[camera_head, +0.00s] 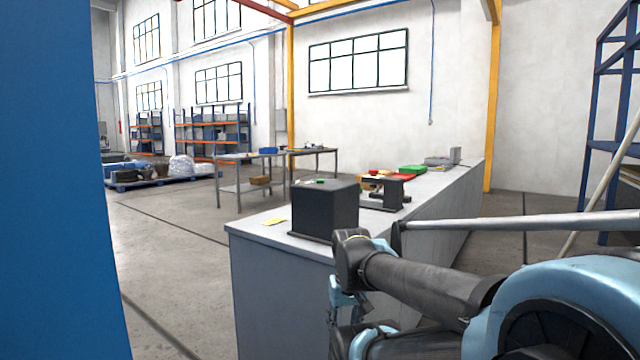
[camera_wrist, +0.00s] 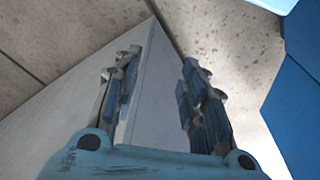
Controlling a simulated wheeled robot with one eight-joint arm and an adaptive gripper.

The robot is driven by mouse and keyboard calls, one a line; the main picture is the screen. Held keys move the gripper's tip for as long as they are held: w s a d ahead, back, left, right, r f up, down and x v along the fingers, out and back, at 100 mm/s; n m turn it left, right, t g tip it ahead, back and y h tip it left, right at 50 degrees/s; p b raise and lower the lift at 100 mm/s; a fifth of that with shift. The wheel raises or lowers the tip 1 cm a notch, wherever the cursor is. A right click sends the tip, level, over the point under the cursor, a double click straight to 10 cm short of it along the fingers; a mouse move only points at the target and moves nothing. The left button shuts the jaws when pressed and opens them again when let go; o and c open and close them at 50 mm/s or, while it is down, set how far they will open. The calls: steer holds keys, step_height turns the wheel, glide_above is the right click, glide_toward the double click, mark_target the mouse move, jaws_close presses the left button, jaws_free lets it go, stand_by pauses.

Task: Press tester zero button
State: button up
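A dark grey box (camera_head: 325,211) stands on the near end of the long grey bench (camera_head: 262,240). A small green spot (camera_head: 320,181) shows on its top; I cannot tell whether it is a button. Behind it to the right is a smaller black device (camera_head: 383,192) on the same bench. No label marks either as the tester. My gripper (camera_head: 340,300) is low in front of the bench's near end, below the box. In the wrist view my gripper (camera_wrist: 160,88) has its two fingers apart with nothing between them, and the bench corner lies beyond.
A yellow note (camera_head: 274,221) lies left of the box. Red and green items (camera_head: 412,170) sit farther along the bench. A tall blue surface (camera_head: 55,190) fills the left edge of the head view. Open floor (camera_head: 165,235) lies left of the bench.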

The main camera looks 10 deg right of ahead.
jaws_close()
stand_by(1.1)
